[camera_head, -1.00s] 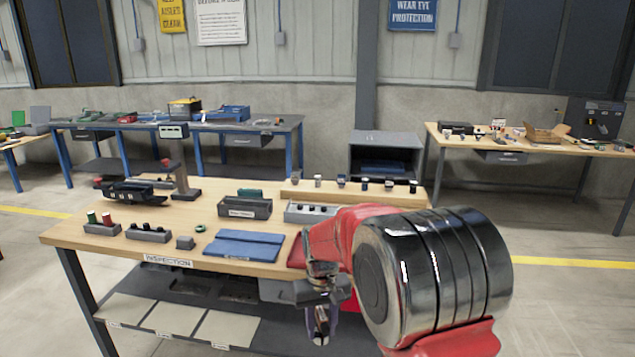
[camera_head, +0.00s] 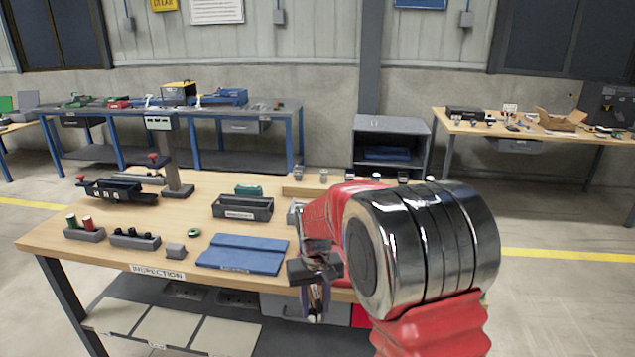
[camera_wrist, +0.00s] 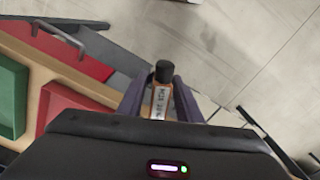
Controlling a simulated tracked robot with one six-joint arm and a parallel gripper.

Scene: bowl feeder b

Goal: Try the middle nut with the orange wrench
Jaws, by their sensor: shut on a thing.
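My gripper (camera_head: 316,298) hangs by the front edge of the inspection table, below its top, with fingers pointing down. In the wrist view, its dark fingers (camera_wrist: 160,100) are shut on a slim orange-brown thing (camera_wrist: 160,100) with a black round end and a pale printed label. It may be the orange wrench's handle; its far part is hidden. I cannot make out a nut for certain. Several small dark-and-light pieces (camera_head: 324,176) stand along a wooden strip at the table's back, partly hidden by my arm.
The wooden table (camera_head: 60,232) bears a blue mat (camera_head: 243,252), a grey open box (camera_head: 243,207), a gauge stand (camera_head: 170,165), a green ring (camera_head: 194,232) and small holders (camera_head: 134,240).

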